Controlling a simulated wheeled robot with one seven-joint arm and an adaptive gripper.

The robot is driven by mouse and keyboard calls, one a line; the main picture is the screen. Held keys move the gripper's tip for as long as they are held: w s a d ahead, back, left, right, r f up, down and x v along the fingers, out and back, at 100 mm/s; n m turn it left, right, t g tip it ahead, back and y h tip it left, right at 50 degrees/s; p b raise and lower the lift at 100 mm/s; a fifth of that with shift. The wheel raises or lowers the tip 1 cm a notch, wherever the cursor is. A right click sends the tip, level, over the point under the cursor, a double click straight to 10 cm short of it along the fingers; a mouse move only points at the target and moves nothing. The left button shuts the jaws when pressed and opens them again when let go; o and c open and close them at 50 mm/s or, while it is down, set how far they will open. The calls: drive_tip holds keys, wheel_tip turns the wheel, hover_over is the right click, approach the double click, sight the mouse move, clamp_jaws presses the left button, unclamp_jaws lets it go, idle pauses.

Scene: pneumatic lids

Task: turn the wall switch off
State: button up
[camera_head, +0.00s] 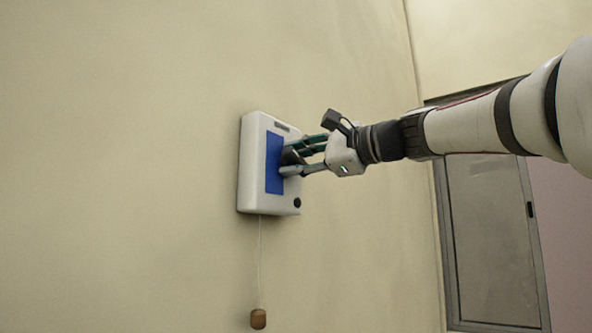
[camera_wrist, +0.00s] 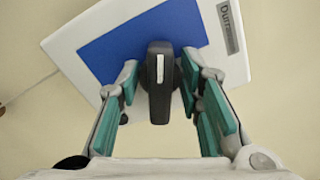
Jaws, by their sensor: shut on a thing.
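The wall switch (camera_head: 252,190) is a white box with a blue panel (camera_head: 273,165), mounted on the wall. In the wrist view its white face (camera_wrist: 232,65) and blue panel (camera_wrist: 112,47) fill the top. A dark knob (camera_wrist: 159,110) with a white line sticks out from the blue panel. My gripper (camera_head: 290,160) is at the panel from the right, and it is shut on the knob. In the wrist view the teal-padded fingers (camera_wrist: 160,85) stand on either side of the knob. The white line looks about upright in that view. In the head view the fingers partly hide the knob.
A cord with a brown wooden pull (camera_head: 258,319) hangs below the box. A small black button (camera_head: 297,203) is at the box's lower right. A grey-framed door or window panel (camera_head: 490,230) stands to the right. The wall around the box is bare.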

drive_tip(key=n+b, duration=0.4)
drive_tip(key=shift+w+f, duration=0.1)
drive_tip(key=shift+f, duration=0.15)
drive_tip(key=shift+n+b, duration=0.6)
drive_tip(key=shift+b, duration=0.05)
drive_tip(key=o, duration=0.8)
drive_tip(key=shift+c, duration=0.2)
drive_tip(key=shift+r, duration=0.1)
drive_tip(key=v, duration=1.2)
